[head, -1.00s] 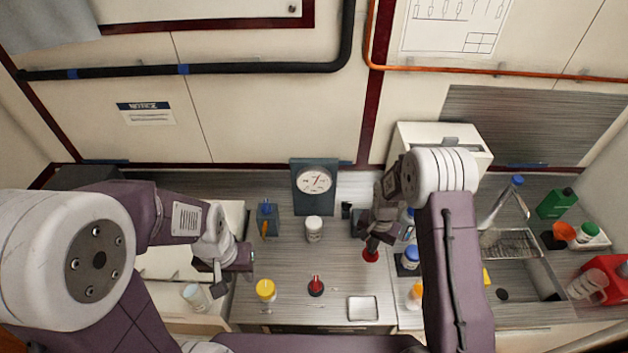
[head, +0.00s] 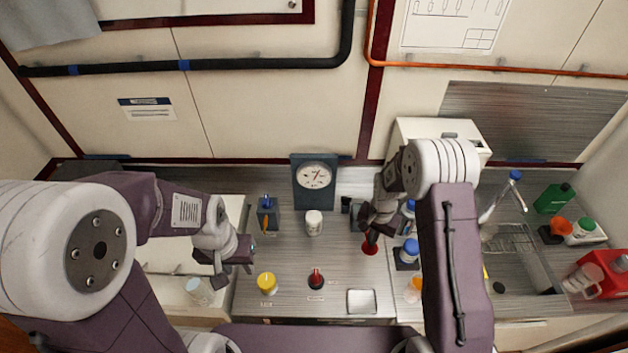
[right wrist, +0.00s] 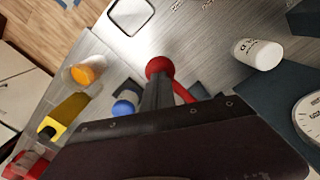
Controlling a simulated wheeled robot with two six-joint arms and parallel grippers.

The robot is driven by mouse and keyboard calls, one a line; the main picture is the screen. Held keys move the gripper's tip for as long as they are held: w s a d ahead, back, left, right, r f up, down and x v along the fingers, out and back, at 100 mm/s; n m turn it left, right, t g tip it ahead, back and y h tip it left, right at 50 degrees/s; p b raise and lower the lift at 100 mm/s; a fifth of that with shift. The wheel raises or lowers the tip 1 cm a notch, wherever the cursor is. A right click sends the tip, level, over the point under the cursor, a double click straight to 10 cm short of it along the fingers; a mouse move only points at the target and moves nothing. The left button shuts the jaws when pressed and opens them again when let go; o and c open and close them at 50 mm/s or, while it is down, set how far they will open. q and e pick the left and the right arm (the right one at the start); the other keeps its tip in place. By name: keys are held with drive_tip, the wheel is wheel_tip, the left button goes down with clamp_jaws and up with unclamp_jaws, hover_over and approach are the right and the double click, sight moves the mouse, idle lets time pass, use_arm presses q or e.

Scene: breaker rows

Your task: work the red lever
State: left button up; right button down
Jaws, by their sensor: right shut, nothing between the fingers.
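The red lever (head: 370,245) stands on the grey counter, right of the middle, partly hidden by my right gripper. In the right wrist view its red ball end (right wrist: 160,67) and part of its red rod (right wrist: 184,95) show; its base is hidden. My right gripper (head: 371,228) is shut and empty. Its closed fingertips (right wrist: 158,84) are right at the ball, overlapping it in the picture; I cannot tell if they touch. My left gripper (head: 235,272) is open and empty over the left side, away from the lever.
A gauge (head: 315,177) stands behind a white jar (head: 313,222).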

drive_tip(key=shift+f+b, duration=0.65)
drive_tip(key=shift+f, duration=0.2)
drive_tip(key=shift+s+f+b, duration=0.1)
drive_tip(key=shift+f+b, duration=0.5)
drive_tip(key=shift+f, duration=0.15)
drive_tip(key=shift+r, duration=0.25)
drive_tip(key=r+p, duration=0.2)
drive_tip(key=shift+w+r+p, duration=0.2)
drive_tip(key=shift+r+p, duration=0.1)
drive_tip(key=shift+p, duration=0.05)
drive_tip(key=shift+r, duration=0.1)
drive_tip(key=shift+s, duration=0.1)
